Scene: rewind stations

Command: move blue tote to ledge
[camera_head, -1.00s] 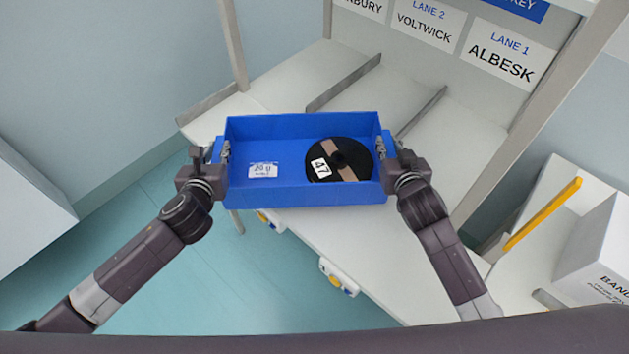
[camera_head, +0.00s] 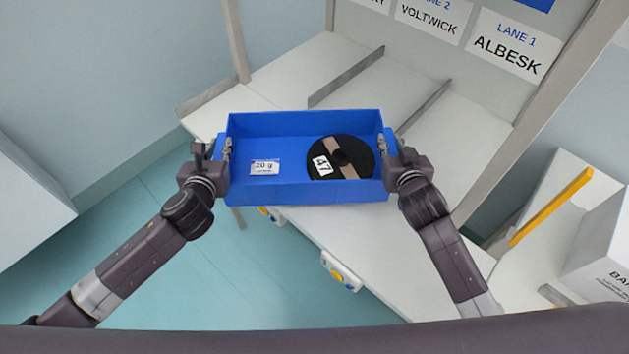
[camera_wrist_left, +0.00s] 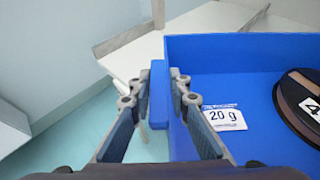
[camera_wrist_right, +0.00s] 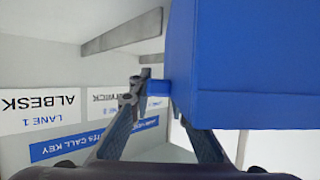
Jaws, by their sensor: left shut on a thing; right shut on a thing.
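The blue tote (camera_head: 290,192) is held between my two grippers in the head view, in front of and over the near edge of the white sloped lane shelf. Inside it lie a black reel (camera_head: 360,150) marked 47 and a white label reading 20 g (camera_head: 265,167). My left gripper (camera_head: 222,152) is shut on the tote's left end; the left wrist view shows its fingers (camera_wrist_left: 165,95) on either side of a blue flange. My right gripper (camera_head: 388,148) is shut on the right end; the right wrist view shows its fingers (camera_wrist_right: 155,92) on a blue tab. No ledge is clearly identifiable.
The lane shelf (camera_head: 460,135) has grey dividers (camera_head: 425,107) and signs such as LANE 1 ALBESK (camera_head: 505,47). Wooden posts (camera_head: 545,110) flank it. At right are a yellow bar (camera_head: 552,207) and a white box (camera_head: 605,250). Teal floor (camera_head: 230,285) is open at lower left.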

